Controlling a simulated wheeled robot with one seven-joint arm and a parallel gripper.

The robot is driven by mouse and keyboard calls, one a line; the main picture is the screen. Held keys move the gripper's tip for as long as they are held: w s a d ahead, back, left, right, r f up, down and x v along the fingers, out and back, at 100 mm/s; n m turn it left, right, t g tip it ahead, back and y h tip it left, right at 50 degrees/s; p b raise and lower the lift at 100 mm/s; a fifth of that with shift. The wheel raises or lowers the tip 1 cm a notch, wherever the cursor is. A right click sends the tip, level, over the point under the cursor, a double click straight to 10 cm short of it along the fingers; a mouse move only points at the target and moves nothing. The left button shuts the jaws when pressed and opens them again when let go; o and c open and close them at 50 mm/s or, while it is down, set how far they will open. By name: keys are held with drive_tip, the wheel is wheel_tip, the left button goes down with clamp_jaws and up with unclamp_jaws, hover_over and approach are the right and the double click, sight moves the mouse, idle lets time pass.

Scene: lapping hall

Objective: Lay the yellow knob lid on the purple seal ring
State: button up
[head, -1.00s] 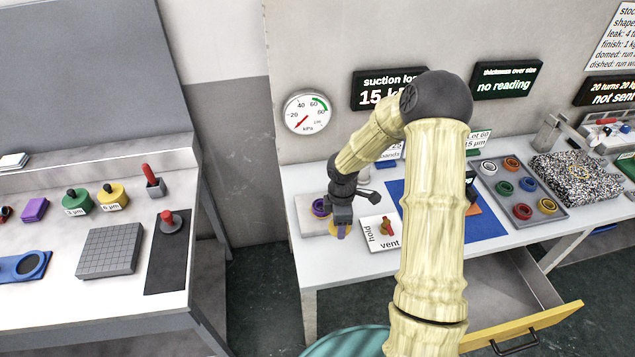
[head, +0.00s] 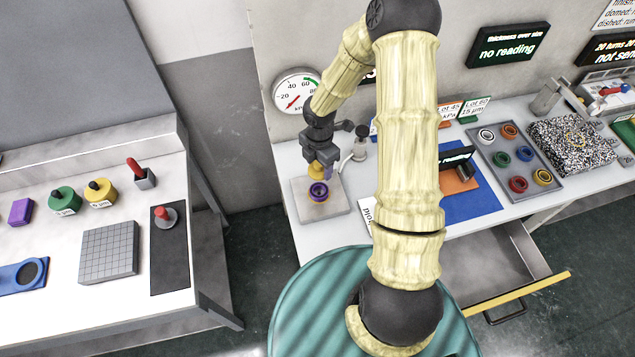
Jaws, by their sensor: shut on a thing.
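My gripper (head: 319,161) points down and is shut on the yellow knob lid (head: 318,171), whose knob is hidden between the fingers. The purple seal ring (head: 319,190) lies on a pale square plate (head: 334,208) near the left end of the right-hand table. In the head view the lid shows just above the ring's far edge in the picture. The ring's opening and near rim are in plain view. I cannot tell the height of the gap between lid and ring.
A small grey valve-like post (head: 360,145) stands close to the right of my gripper. A gauge (head: 297,91) hangs on the wall behind. A tray of coloured rings (head: 495,150) is farther right. An open drawer (head: 500,268) juts out in front.

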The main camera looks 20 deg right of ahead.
sight(319, 172)
drive_tip(key=shift+f+p, duration=0.35)
drive_tip(key=shift+f, duration=2.75)
drive_tip(key=shift+f+p, duration=0.3)
drive_tip(key=shift+f, duration=1.55)
drive_tip(key=shift+f, duration=0.2)
drive_tip(key=o, duration=1.2)
drive_tip(key=shift+c, duration=0.2)
drive_tip(key=shift+r, duration=0.1)
